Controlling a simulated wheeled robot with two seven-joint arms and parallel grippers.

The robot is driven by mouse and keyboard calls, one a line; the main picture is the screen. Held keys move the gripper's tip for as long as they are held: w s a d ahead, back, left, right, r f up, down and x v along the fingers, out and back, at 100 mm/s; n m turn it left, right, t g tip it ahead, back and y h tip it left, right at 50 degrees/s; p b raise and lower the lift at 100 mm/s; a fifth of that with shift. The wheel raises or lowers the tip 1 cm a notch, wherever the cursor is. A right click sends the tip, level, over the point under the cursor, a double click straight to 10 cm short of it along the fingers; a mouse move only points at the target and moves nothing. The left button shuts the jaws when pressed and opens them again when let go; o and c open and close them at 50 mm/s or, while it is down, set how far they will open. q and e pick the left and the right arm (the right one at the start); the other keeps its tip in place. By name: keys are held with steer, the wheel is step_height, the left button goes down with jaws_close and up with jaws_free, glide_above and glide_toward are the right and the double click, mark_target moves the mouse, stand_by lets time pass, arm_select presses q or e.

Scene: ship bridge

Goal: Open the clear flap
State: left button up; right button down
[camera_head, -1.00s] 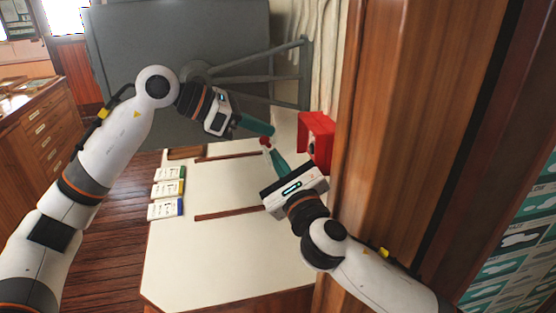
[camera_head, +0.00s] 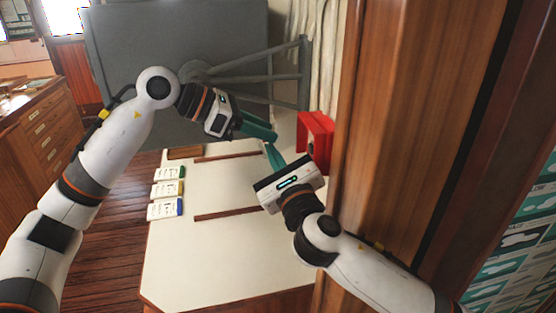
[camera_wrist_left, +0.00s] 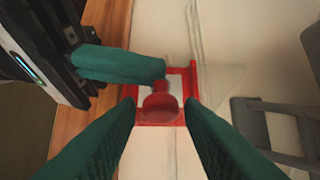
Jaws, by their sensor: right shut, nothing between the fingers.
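A red box (camera_head: 314,138) stands by the wooden post at the back right of the white table; it also shows in the left wrist view (camera_wrist_left: 188,88). In that view a red knob (camera_wrist_left: 160,108) appears in front of the box, between my left fingertips, with narrow gaps at its sides. I cannot clearly make out the clear flap. My left gripper (camera_head: 275,135) is open, left of the box. My right gripper (camera_head: 270,150) is shut and empty just below the left fingertips. Its teal finger (camera_wrist_left: 118,66) reaches close to the knob; contact is unclear.
The white table (camera_head: 200,270) bears wooden strips (camera_head: 240,212) and several small labelled cards (camera_head: 166,189) at its left. A wooden post (camera_head: 400,130) stands close on the right. A grey panel with a metal bracket (camera_head: 260,60) is behind. The table's front is clear.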

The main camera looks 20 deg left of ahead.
arm_select(q)
steer(key=shift+o, duration=0.2)
steer(key=shift+s+a+r, duration=0.1)
steer(key=shift+a, duration=0.05)
